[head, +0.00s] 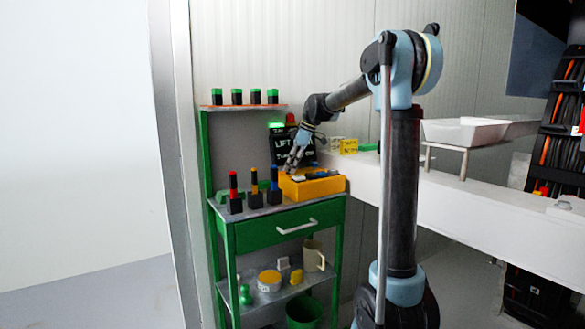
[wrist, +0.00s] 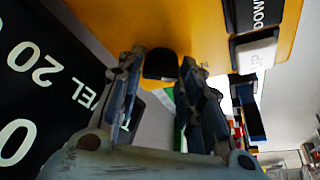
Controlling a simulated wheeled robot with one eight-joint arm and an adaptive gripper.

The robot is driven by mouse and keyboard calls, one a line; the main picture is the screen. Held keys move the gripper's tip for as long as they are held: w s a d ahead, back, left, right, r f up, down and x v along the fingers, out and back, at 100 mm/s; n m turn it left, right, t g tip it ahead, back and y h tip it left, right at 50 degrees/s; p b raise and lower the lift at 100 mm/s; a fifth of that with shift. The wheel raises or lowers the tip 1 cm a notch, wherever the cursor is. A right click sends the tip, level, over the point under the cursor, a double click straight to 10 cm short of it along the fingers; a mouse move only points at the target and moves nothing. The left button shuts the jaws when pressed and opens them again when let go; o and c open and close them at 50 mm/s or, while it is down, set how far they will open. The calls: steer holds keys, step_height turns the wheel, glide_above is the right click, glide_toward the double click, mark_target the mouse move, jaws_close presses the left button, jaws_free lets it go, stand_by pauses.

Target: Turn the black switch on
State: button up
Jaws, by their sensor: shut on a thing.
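The orange box (head: 328,187) sits on top of the green cart, with dark controls on its upper face. In the wrist view its face (wrist: 110,18) fills the upper part. The black switch (wrist: 161,63) stands out from that face as a rounded dark block. My gripper (head: 290,168) reaches down to the box's left end. In the wrist view my gripper (wrist: 162,72) has one finger on each side of the black switch and is shut on it. Which way the switch is set cannot be told.
A black sign (head: 306,144) with white lettering stands behind the box, a lit green lamp (head: 276,125) above it. UP (wrist: 256,57) and DOWN (wrist: 262,14) buttons are beside the switch. Black-based posts (head: 235,204) stand left of the box. A white beam (head: 470,195) runs right.

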steer(key=shift+w+n+g, duration=0.3)
steer(key=shift+n, duration=0.4)
steer(key=shift+d, duration=0.1)
steer(key=o, duration=1)
steer(key=shift+o, duration=0.2)
steer(key=shift+s, duration=0.1)
steer(key=v, duration=0.8)
